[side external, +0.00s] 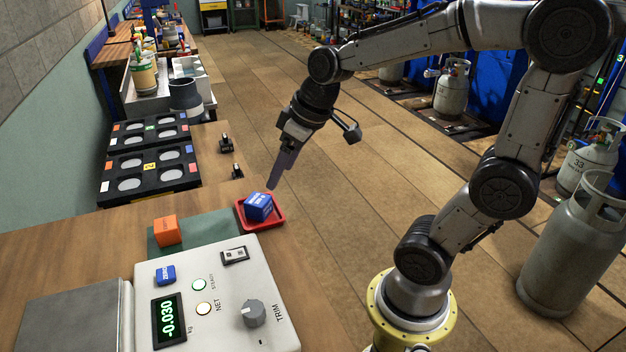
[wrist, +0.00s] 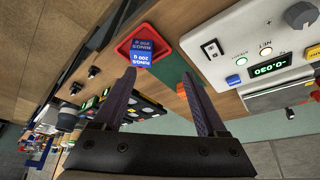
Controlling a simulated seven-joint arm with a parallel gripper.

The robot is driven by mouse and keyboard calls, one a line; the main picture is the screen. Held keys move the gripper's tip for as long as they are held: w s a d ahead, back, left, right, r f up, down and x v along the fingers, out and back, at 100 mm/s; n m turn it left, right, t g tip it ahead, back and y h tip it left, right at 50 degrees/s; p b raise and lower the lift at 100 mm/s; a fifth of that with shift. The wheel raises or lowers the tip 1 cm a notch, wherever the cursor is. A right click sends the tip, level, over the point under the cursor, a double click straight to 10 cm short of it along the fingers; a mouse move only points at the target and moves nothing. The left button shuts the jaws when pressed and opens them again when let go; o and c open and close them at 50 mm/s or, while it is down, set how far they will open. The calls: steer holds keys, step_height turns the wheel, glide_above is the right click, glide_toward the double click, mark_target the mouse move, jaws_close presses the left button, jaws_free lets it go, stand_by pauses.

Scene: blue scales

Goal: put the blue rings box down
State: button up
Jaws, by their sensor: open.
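The blue rings box (side external: 258,206) rests in the small red tray (side external: 279,224) near the table's edge. It also shows in the wrist view (wrist: 140,56), its white lettering visible, inside the red tray (wrist: 124,48). My gripper (side external: 272,187) is above the tray and clear of the box, pointing down. In the wrist view the two fingers of my gripper (wrist: 159,76) are spread apart with nothing between them. The box lies beyond the fingertips, nearer the left finger.
An orange box (side external: 167,231) stands on a green mat (side external: 210,232). Black trays with round wells (side external: 150,172) and small black clips (side external: 226,145) lie behind.

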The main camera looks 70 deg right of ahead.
steer(key=s+a, duration=0.4)
steer(key=s, duration=0.8)
steer(key=shift+a+r+t, duration=0.3)
steer(key=shift+r+t, duration=0.05)
steer(key=shift+t, duration=0.05)
stand_by(0.3)
